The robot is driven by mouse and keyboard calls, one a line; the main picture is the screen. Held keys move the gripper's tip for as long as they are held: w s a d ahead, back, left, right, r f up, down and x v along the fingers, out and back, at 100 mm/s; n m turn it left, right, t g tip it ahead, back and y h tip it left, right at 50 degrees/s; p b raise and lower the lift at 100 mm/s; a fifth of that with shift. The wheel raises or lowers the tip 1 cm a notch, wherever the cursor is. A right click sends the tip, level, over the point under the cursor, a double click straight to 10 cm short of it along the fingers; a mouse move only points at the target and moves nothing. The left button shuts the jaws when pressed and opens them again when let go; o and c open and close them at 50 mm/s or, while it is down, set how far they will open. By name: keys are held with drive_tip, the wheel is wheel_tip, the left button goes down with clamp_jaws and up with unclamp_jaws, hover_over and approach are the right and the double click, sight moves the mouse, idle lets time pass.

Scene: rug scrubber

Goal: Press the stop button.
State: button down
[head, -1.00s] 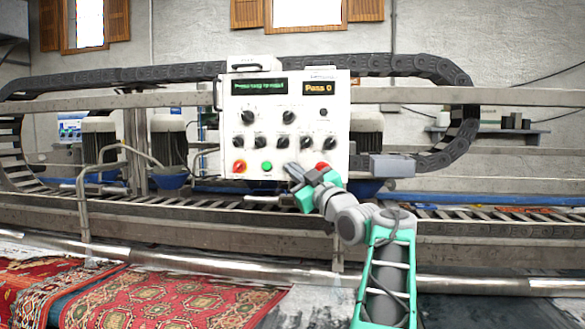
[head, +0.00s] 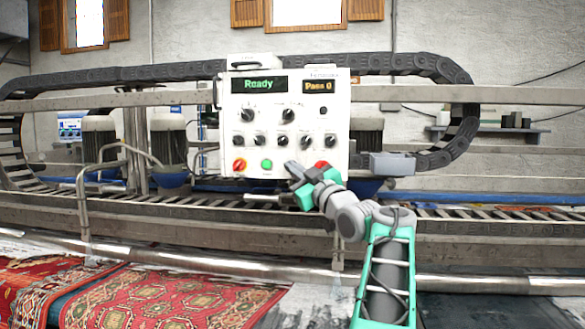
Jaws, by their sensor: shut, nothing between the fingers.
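The white control panel (head: 230,125) stands upright on the machine, with "Ready" on its green display (head: 258,85) and "Pass 0" on its amber display (head: 319,86). A red button (head: 321,164) shows at the panel's lower right, partly hidden by my gripper; it looks like the stop button, but its label cannot be read. A green button (head: 266,164) is at the lower middle. A red and yellow switch (head: 239,165) is at the lower left. My gripper (head: 290,168) is shut and empty, its tips in front of the panel between the green and red buttons. Contact cannot be judged.
Several black knobs (head: 284,141) sit above the buttons. A grey box (head: 392,164) juts out right of the panel. A metal roller (head: 180,258) and rails run across below. A red patterned rug (head: 160,300) lies at the lower left.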

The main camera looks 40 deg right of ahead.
drive_tip(key=shift+s+a+b, duration=0.35)
drive_tip(key=shift+a+b, duration=0.1)
drive_tip(key=s+a+b, duration=0.1)
drive_tip(key=a+b, duration=0.1)
drive_tip(key=s+a+b, duration=0.2)
drive_tip(key=shift+b, duration=0.3)
idle(0.6)
